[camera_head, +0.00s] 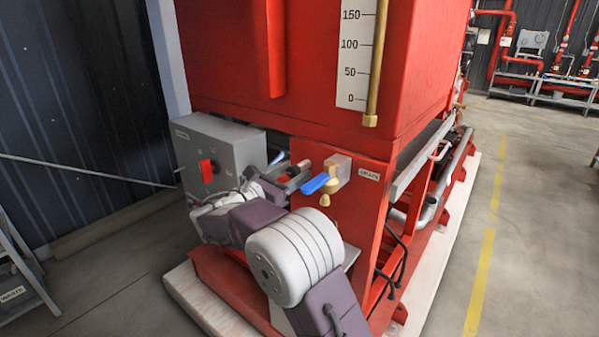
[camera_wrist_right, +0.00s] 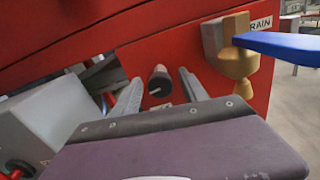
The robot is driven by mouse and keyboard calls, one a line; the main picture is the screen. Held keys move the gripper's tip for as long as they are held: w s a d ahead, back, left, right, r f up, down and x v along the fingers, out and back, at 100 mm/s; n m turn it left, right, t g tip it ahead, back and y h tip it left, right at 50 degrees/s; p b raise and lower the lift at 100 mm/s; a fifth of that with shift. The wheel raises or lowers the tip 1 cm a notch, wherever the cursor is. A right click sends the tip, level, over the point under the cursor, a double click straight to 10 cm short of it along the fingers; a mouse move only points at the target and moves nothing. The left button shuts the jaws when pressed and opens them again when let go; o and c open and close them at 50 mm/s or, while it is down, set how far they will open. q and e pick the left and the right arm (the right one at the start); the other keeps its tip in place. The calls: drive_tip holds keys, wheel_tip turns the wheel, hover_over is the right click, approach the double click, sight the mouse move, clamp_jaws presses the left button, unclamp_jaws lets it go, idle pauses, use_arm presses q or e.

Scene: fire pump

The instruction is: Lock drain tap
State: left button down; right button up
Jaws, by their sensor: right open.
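The drain tap has a brass body (camera_head: 325,199) and a blue lever (camera_head: 317,183) on the red panel, beside a "DRAIN" label (camera_head: 369,174). The lever sticks out from the panel, and it also shows at the right of the right wrist view (camera_wrist_right: 285,45). My right gripper (camera_head: 291,177) is open, left of the tap in the head view. In the right wrist view its fingers (camera_wrist_right: 159,77) point at the panel, with a dark round knob-like part (camera_wrist_right: 160,84) between them. I cannot tell whether they touch it. My left gripper is out of view.
A grey box (camera_head: 218,145) with a red switch (camera_head: 207,170) stands close left of my right gripper. A red tank (camera_head: 320,60) with a level scale (camera_head: 355,50) rises above. Pipes (camera_head: 430,205) run along the right side. The floor with the yellow line (camera_head: 482,270) is clear.

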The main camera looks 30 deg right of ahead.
sight(300, 169)
drive_tip(key=shift+x, duration=1.5)
clamp_jaws()
drive_tip(key=m+b, duration=0.4)
drive_tip(key=shift+f+m, duration=0.25)
drive_tip(key=shift+m, duration=0.15)
drive_tip(key=m+b, duration=0.4)
drive_tip(key=m, duration=0.1)
drive_tip(key=shift+b, duration=0.4)
drive_tip(key=m+b, duration=0.4)
drive_tip(key=m, duration=0.1)
drive_tip(key=shift+m, duration=0.4)
drive_tip(key=shift+m+b, duration=1.35)
drive_tip(key=shift+m, duration=0.75)
drive_tip(key=shift+r, duration=0.1)
